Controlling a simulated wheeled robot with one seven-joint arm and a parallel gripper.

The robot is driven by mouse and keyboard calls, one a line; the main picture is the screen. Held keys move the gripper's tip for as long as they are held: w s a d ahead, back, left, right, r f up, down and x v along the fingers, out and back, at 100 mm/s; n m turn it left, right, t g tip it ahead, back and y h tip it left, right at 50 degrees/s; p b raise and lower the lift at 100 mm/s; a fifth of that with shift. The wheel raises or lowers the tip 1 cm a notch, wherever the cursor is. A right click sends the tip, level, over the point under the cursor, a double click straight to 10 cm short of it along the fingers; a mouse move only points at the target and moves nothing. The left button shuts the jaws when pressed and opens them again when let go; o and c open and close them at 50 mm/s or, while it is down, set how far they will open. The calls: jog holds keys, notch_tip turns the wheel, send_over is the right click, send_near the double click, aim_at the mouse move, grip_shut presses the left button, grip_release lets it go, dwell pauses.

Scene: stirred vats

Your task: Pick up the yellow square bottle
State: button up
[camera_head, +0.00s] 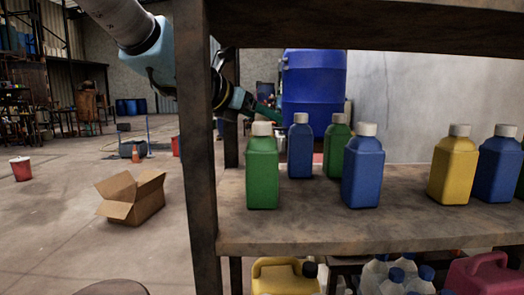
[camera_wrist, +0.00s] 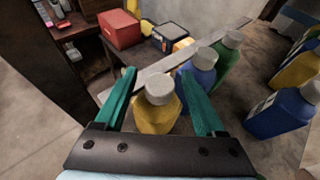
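In the wrist view a yellow square bottle (camera_wrist: 155,118) with a white cap stands between the two teal fingers of my gripper (camera_wrist: 159,73). The fingers are spread, with a visible gap on each side of the bottle; its lower part is hidden by my gripper's palm. In the head view my gripper (camera_head: 265,108) is at the shelf's far left, partly behind the post, and no yellow bottle shows at its fingers. Another yellow square bottle (camera_head: 453,172) stands at the front right of the shelf, away from my gripper; a yellow bottle also shows at the wrist view's right edge (camera_wrist: 297,70).
A blue bottle (camera_wrist: 199,68) and a green bottle (camera_wrist: 228,55) stand just beyond the gripped-around spot. A green bottle (camera_head: 262,178) and blue bottle (camera_head: 362,175) stand at the shelf front. The wooden post (camera_head: 193,140) rises at the shelf's left. An open carton (camera_head: 133,200) lies on the floor.

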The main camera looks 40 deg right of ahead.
grip_shut()
dwell(0.3)
dwell(0.9)
